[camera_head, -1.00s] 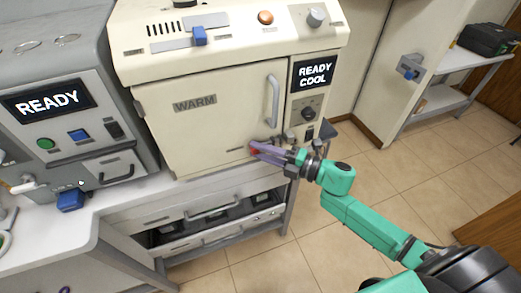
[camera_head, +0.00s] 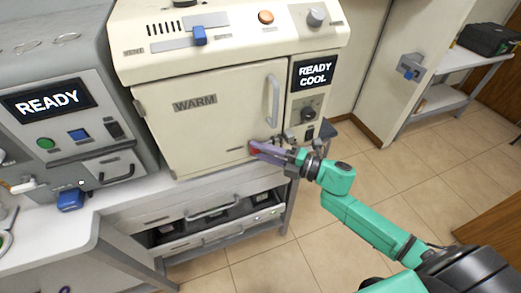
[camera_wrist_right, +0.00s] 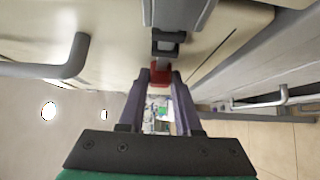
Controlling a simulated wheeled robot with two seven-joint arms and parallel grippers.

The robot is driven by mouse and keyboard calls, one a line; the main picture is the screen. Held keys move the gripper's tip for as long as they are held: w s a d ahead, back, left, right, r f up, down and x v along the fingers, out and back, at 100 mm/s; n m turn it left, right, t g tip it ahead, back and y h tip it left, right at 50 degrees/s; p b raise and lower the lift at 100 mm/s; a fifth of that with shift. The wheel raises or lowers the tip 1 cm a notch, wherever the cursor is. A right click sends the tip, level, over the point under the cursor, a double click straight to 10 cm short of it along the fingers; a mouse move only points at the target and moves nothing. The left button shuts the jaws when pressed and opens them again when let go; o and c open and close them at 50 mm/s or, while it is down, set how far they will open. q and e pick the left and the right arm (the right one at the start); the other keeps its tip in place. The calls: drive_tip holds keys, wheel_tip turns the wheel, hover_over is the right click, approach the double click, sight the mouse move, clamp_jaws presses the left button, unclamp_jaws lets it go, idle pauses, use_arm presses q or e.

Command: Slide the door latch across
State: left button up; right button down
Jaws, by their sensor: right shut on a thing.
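The cream oven door (camera_head: 210,122) is closed and has a "WARM" label and a vertical grey handle (camera_head: 272,100). The door latch has a red knob (camera_wrist_right: 160,76) low at the door's right edge. In the head view the knob is mostly hidden by my fingers. My right gripper (camera_head: 256,150) is shut on the red knob, with its purple fingers on either side. In the right wrist view, my gripper (camera_wrist_right: 160,80) has the knob between its fingertips, and a dark metal bracket (camera_wrist_right: 168,42) lies just beyond. My left gripper is not in view.
A control panel reading "READY COOL" (camera_head: 315,72) sits right of the door, with a dial and a switch below. A grey machine reading "READY" (camera_head: 48,100) stands at left.

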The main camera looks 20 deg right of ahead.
idle(0.5)
drive_tip(key=d+b, duration=0.1)
drive_tip(key=d, duration=0.2)
drive_tip(key=shift+w+d, duration=0.15)
drive_tip(key=shift+d, duration=0.15)
drive_tip(key=c, duration=0.7)
unclamp_jaws()
drive_tip(key=shift+o, duration=0.5)
drive_tip(key=shift+d, duration=0.25)
drive_tip(key=shift+a, duration=0.15)
